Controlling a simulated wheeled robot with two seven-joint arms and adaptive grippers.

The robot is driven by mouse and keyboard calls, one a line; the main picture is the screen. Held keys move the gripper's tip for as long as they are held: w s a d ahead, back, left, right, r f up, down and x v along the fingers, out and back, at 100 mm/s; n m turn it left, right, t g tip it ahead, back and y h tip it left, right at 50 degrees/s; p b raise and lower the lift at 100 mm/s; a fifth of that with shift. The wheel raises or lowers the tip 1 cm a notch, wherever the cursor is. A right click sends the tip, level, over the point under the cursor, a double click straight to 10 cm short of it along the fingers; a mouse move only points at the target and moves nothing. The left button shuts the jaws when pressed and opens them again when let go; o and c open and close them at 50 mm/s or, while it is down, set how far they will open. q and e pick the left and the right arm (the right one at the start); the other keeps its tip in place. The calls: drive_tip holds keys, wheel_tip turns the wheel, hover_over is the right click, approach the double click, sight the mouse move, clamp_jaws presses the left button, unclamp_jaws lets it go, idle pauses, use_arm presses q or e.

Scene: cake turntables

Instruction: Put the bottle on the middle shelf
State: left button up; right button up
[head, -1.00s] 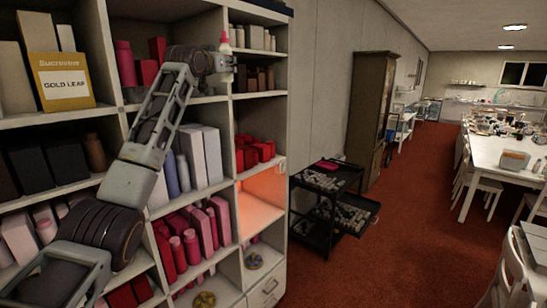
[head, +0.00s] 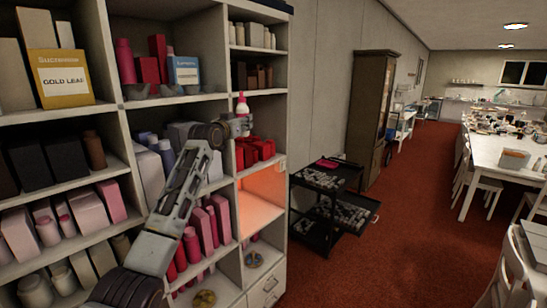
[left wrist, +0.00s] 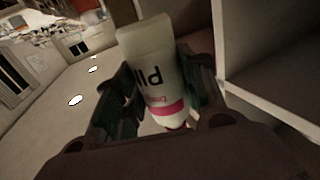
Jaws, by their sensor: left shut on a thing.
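A white bottle with a pink-red tip (head: 242,104) is held in my left gripper (head: 243,124), in front of the right-hand column of the shelf unit. In the left wrist view the bottle (left wrist: 155,75) sits between the two fingers, with dark lettering and a pink band. A compartment lit orange (head: 262,205) in that column is empty, below and right of the gripper. The compartment above it holds red boxes (head: 262,146). My right gripper is out of view.
The shelf unit's other compartments hold pink, red, grey and dark boxes and bottles. A black cart (head: 325,205) stands on the red carpet to the right, with a tall brown cabinet (head: 370,105) behind it. The carpet between the cart and white table (head: 500,165) is mostly clear.

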use_arm(q)
drive_tip(key=s+f, duration=0.4)
drive_tip(key=f, duration=0.7)
drive_tip(key=s+f+b, duration=0.1)
drive_tip(key=s+f, duration=0.3)
drive_tip(key=f, duration=0.6)
drive_tip(key=s+f, duration=0.4)
drive_tip(key=f, duration=0.7)
drive_tip(key=s+a+f+n+y, duration=0.1)
drive_tip(key=s+a+f+y, duration=0.1)
drive_tip(key=s+f, duration=0.4)
drive_tip(key=s+a+f+n+y, duration=0.1)
drive_tip(key=s+a+f, duration=0.3)
drive_tip(key=s, duration=0.8)
drive_tip(key=s+a+f+n+y+b, duration=0.1)
drive_tip(key=s+a+f, duration=0.3)
drive_tip(key=s+f, duration=0.4)
drive_tip(key=shift+s+f+n+t+y, duration=0.3)
drive_tip(key=shift+s+t+y, duration=0.1)
drive_tip(key=shift+s+y, duration=0.55)
drive_tip(key=shift+s+a+f, duration=0.1)
